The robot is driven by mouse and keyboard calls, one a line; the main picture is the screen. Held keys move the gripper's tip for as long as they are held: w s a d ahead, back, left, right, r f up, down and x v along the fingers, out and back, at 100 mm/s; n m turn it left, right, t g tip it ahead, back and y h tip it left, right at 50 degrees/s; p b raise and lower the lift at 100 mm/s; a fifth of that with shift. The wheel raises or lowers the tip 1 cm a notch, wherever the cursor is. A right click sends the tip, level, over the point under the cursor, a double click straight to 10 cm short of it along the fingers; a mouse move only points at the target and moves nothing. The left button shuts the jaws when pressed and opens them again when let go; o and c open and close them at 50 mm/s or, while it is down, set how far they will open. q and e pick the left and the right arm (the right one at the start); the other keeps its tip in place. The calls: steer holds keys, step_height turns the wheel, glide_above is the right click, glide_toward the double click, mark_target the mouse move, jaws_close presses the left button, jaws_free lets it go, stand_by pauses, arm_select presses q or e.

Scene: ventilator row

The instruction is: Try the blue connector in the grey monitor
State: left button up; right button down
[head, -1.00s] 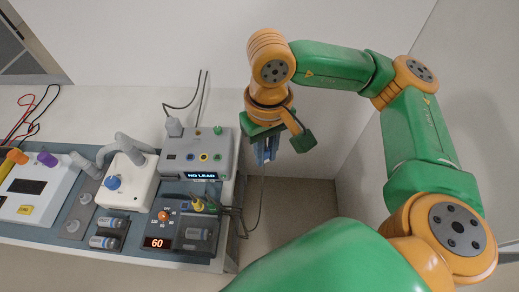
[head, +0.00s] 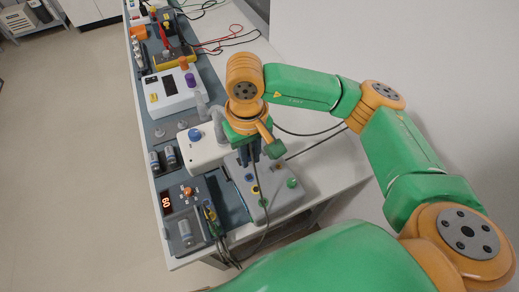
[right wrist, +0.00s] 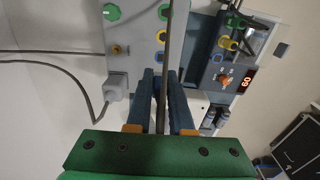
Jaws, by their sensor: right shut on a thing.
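The grey monitor (head: 278,200) stands at the right end of the bench, with coloured sockets and a green knob on its face. In the right wrist view the monitor (right wrist: 134,35) shows a blue-ringed socket (right wrist: 160,57) just beyond my fingertips. My right gripper (head: 250,152) is above the monitor's back edge, fingers pointing down. In the right wrist view its fingers (right wrist: 160,75) are shut, with a dark cable (right wrist: 176,28) running between them. My left gripper is not in view.
A dark box with a red display (head: 167,203) and yellow and green connectors (head: 210,213) stands beside the monitor. A white device with a blue knob (head: 194,135) is to its left. A grey plug (right wrist: 116,86) with a cable sits at the monitor's back. The cable hangs over the bench edge.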

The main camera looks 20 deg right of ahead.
steer(key=shift+a+f, duration=0.1)
steer(key=shift+f, duration=0.2)
steer(key=b, duration=0.3)
glide_above(250, 179)
step_height(250, 179, down, 4)
steer(key=shift+f, duration=0.9)
steer(key=shift+f+b, duration=0.95)
steer(key=shift+b, duration=0.15)
steer(key=shift+r, duration=0.1)
steer(key=c, duration=0.7)
jaws_free()
